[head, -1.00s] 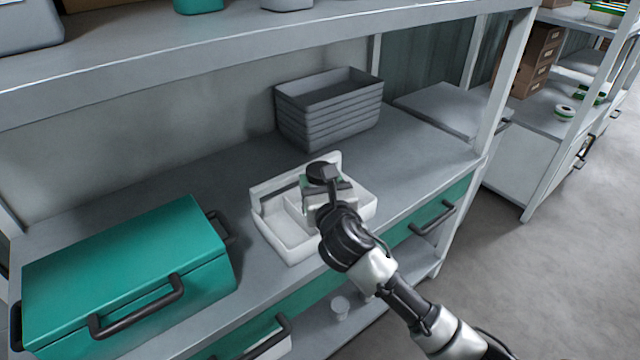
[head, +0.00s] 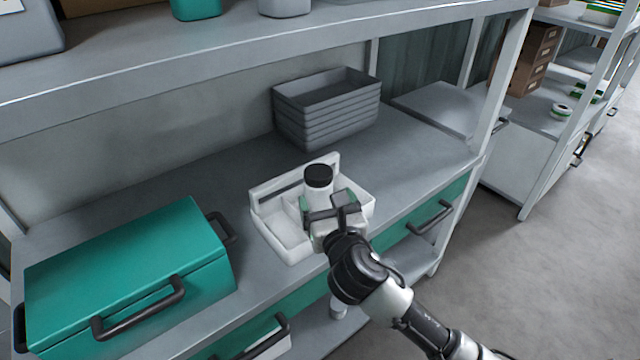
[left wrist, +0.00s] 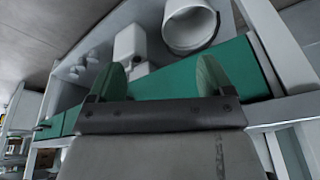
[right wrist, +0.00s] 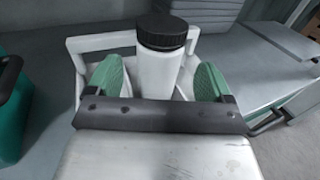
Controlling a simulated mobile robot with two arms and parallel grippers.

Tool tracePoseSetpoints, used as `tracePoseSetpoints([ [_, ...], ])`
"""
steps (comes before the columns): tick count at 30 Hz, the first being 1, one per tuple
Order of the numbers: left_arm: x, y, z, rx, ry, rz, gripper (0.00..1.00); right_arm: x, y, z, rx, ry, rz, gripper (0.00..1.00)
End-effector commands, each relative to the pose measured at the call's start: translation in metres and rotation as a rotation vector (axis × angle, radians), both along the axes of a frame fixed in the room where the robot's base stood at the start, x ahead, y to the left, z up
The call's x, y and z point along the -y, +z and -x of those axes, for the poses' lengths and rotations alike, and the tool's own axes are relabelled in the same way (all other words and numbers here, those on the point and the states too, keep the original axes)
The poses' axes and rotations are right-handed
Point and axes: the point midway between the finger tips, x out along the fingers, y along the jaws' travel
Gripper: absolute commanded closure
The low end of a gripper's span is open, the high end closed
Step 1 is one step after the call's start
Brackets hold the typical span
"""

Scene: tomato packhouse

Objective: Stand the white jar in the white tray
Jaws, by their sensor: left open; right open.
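The white jar (head: 318,178) with a black lid stands upright in the white tray (head: 283,243), toward the tray's back edge. My right gripper (head: 329,203) is open in front of the jar, its green fingertips pointing toward it. In the right wrist view the jar (right wrist: 160,70) stands between and beyond the two open fingertips (right wrist: 160,82), with the white tray (right wrist: 100,42) around it. My left gripper (left wrist: 158,82) is open and empty in the left wrist view, facing a green drawer front; it is not in the head view.
A teal box (head: 130,265) with black handles stands left of the tray. Stacked grey crates (head: 325,110) stand behind it. An upper shelf (head: 230,58) runs overhead. In the left wrist view a white round container (left wrist: 190,25) and a white box (left wrist: 130,45) show above.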

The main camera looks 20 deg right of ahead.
Motion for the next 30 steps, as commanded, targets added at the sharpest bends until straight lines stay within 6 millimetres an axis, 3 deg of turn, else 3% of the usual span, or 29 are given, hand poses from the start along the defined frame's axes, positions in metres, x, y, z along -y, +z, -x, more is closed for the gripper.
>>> tracePoseSetpoints([
  [3,0.0,0.005,0.0,0.0,0.0,0.0,0.19,-0.001,0.001,0.026,-0.003,0.001,-0.001,0.18],
  [9,0.0,0.001,-0.002,0.0,0.0,0.0,0.19,-0.002,0.0,0.053,-0.001,0.0,-0.001,0.18],
  [19,0.0,-0.01,-0.004,-0.013,-0.001,-0.002,0.19,0.0,-0.005,0.064,-0.025,-0.015,-0.075,0.18],
  [23,0.001,-0.009,-0.005,-0.008,0.0,0.0,0.19,0.011,-0.029,0.076,-0.123,-0.093,-0.386,0.18],
  [30,0.001,-0.008,-0.005,-0.005,0.001,0.001,0.19,0.034,-0.1,0.133,-0.337,-0.497,-1.296,0.18],
])
